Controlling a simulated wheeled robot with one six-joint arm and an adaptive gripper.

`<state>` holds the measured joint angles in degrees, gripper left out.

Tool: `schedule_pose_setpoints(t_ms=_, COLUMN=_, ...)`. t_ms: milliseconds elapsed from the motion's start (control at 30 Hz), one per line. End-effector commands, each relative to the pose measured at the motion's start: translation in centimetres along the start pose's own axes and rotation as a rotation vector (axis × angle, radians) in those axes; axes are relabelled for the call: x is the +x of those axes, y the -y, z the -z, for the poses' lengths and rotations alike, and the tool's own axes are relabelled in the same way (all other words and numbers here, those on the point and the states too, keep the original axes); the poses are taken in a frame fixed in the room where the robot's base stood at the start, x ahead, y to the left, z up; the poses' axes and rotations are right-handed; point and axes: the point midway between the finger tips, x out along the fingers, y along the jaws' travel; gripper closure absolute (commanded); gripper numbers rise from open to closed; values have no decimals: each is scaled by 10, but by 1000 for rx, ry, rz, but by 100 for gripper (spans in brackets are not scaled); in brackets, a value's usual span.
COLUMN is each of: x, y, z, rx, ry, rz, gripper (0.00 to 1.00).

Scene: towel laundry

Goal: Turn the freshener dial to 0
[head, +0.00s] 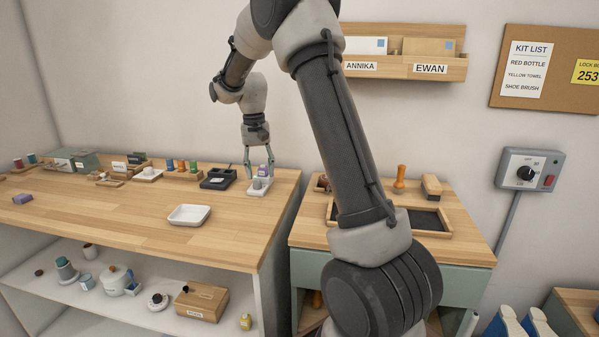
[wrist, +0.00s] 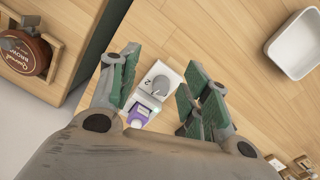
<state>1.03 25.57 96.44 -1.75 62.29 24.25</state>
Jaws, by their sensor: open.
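The freshener (head: 257,190) is a small white unit with a grey dial and a purple part, near the right end of the long wooden table. In the wrist view the freshener (wrist: 139,108) shows between my fingers, with the round grey dial (wrist: 161,84) towards one end and the purple part (wrist: 137,117) at the other.
A dark tray (head: 217,179) stands just left of the freshener, and a white dish (head: 189,215) lies nearer the front. The table's right edge is close, with a gap before the green side cabinet (head: 470,285). A wall box (head: 530,169) has another dial.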

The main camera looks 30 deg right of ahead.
Motion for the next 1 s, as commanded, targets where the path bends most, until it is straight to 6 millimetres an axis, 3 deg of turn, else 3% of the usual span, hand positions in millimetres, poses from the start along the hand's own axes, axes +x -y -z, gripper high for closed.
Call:
schedule_pose_setpoints(t_ms=500, x=-22, y=-41, z=-104, rx=-235, ry=-13, rz=18, gripper=53)
schedule_pose_setpoints(t_ms=1000, x=-48, y=-79, z=-196, rx=-322, ry=-96, rz=47, gripper=53)
